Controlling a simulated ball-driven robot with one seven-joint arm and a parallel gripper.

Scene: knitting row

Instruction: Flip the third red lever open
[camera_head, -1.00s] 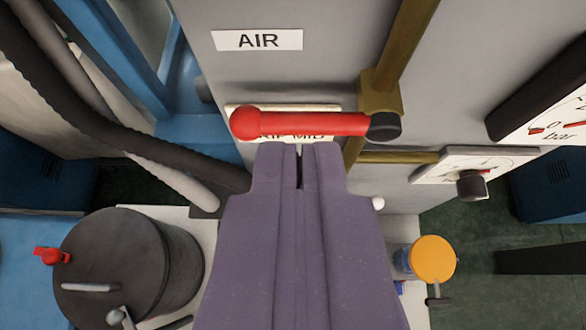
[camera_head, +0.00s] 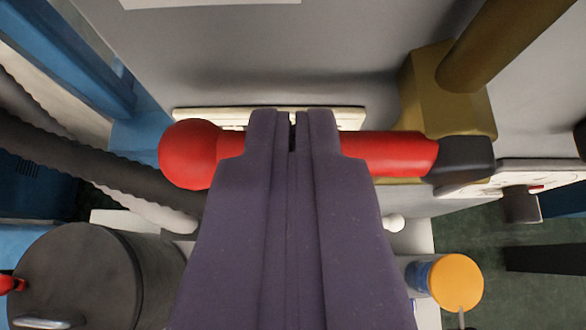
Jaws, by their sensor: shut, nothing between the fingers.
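A red lever (camera_head: 395,153) with a round ball end (camera_head: 188,153) lies crosswise in front of a grey panel. Its right end joins a dark pivot cap (camera_head: 463,159) beside a brass valve block (camera_head: 447,92). My purple gripper (camera_head: 292,118) is shut and empty. Its fingers cover the middle of the lever, with the tips reaching just above it in the picture. I cannot tell whether they touch the lever. A pale label plate (camera_head: 345,117) behind the lever is mostly hidden by the fingers. No other lever of this kind is clearly in view.
A brass pipe (camera_head: 500,40) rises from the valve block. A gauge (camera_head: 530,178) sits at the right. Dark hoses (camera_head: 90,155) run along the left. A dark drum (camera_head: 90,275) stands at the lower left, an orange-topped container (camera_head: 456,282) at the lower right.

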